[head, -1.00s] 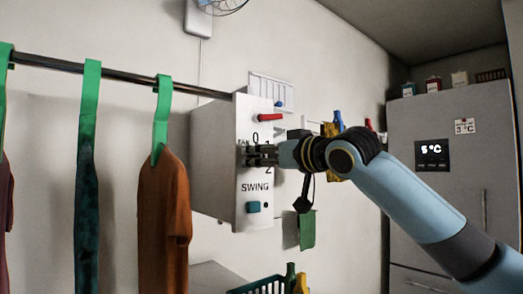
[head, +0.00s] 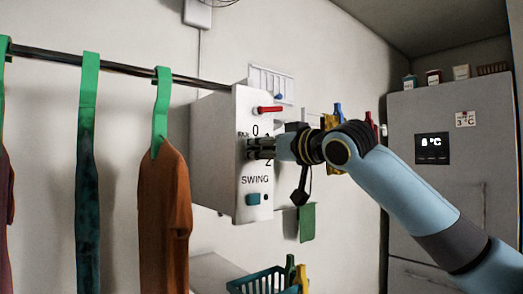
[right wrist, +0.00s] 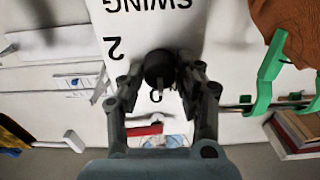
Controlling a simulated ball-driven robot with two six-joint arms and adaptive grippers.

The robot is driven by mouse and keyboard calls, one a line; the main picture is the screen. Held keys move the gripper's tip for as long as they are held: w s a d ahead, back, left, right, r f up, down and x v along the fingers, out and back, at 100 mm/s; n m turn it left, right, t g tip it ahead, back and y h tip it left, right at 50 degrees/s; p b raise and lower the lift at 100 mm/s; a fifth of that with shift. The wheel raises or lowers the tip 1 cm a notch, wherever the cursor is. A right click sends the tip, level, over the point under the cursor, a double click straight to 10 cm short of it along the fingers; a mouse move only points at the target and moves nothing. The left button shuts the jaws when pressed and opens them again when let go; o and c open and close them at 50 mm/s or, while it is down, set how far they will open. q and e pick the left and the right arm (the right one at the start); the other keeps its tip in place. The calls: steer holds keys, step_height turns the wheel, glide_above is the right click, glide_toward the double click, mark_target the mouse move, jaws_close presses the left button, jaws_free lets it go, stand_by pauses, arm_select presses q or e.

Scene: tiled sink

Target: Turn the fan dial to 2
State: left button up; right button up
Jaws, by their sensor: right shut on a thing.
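The fan control box (head: 255,205) is a pale metal box on the wall. Its front face carries a red switch (head: 269,110), the numerals 0 and 2, the word SWING and a blue button (head: 253,199). The black fan dial (right wrist: 158,68) sits on this face, and in the right wrist view it is between my right gripper's fingers. My right gripper (head: 258,148) is shut on the dial and covers most of it in the head view. My left gripper is not in view.
Clothes, including an orange shirt (head: 163,205), hang from a dark rail (head: 120,73) left of the box. A teal basket (head: 256,281) is below. A grey fridge (head: 450,190) stands at the right. Small items hang on the wall behind my right arm.

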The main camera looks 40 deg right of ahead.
steer(key=m+p, duration=0.2)
steer(key=m, duration=0.1)
steer(key=shift+r, duration=0.15)
steer(key=m+p, duration=0.3)
steer(key=m, duration=0.1)
steer(key=shift+d+m+p, duration=0.1)
steer(key=shift+m+p, duration=0.3)
steer(key=m+p, duration=0.9)
steer(key=p, duration=0.1)
steer(key=shift+m+p, duration=0.4)
steer(key=shift+m, duration=0.1)
steer(key=shift+f+m+p, duration=0.15)
steer(key=shift+f+m, duration=0.05)
steer(key=shift+m, duration=1.3)
steer(key=shift+f+m+p, duration=0.15)
steer(key=shift+f+m, duration=0.05)
steer(key=shift+m, duration=1.3)
